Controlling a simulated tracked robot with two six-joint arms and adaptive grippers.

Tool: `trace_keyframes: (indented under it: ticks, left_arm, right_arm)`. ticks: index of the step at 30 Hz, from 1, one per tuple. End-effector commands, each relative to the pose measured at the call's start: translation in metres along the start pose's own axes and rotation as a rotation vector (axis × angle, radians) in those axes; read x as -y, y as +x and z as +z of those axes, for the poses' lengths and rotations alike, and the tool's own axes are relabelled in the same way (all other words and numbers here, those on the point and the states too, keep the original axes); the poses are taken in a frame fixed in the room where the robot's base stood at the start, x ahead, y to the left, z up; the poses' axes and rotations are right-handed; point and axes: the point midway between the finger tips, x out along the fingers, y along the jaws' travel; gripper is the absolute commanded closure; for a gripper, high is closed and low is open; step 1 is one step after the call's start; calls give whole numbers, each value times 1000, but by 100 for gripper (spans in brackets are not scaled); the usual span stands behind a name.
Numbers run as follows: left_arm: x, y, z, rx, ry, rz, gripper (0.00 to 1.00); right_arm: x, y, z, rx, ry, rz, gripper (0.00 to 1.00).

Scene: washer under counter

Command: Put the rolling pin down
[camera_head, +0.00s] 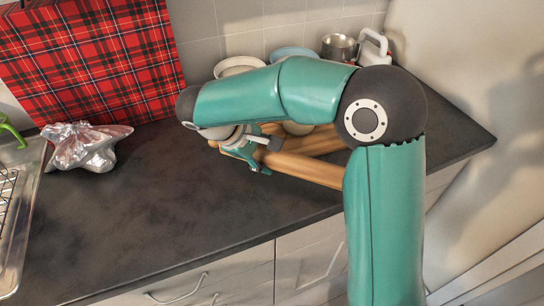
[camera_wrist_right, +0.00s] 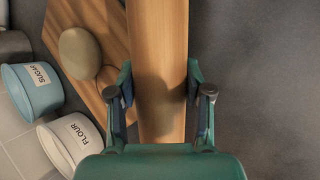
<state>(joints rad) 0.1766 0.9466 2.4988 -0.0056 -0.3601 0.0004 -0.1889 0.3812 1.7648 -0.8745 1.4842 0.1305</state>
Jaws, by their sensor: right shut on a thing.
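The rolling pin (camera_head: 306,169) is a long, light-brown wooden cylinder above the back right of the dark counter, beside the cutting board and partly over it. My right gripper (camera_head: 254,151) is shut around it near its left end. In the right wrist view the pin (camera_wrist_right: 159,45) runs lengthwise between the two fingers of my right gripper (camera_wrist_right: 160,90), which press on its sides. I cannot tell whether the pin touches the surface below. My right arm hides part of it in the head view. My left gripper is not in view.
A wooden cutting board (camera_wrist_right: 104,22) with a beige rounded object (camera_wrist_right: 80,50) lies beside the pin. Sugar (camera_wrist_right: 36,90) and flour (camera_wrist_right: 68,141) canisters stand near the wall. The front middle counter (camera_head: 150,215) is clear.

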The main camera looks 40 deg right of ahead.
Motion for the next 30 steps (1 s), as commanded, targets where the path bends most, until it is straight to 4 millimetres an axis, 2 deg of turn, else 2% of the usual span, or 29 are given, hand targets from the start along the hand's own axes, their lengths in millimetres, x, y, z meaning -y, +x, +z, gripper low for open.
trace_keyframes:
  ticks: [3,21,22,26,30]
  left_arm:
    - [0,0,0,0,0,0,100]
    - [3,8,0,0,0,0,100]
    - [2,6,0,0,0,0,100]
    - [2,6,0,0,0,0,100]
    - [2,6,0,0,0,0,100]
  right_arm:
    - [5,9,-3,1,-1,1,92]
    - [10,18,-7,-1,1,1,92]
    - [10,17,-7,-1,1,0,45]
    - [10,17,-7,-1,0,-1,25]
    - [10,17,-7,-1,0,-1,25]
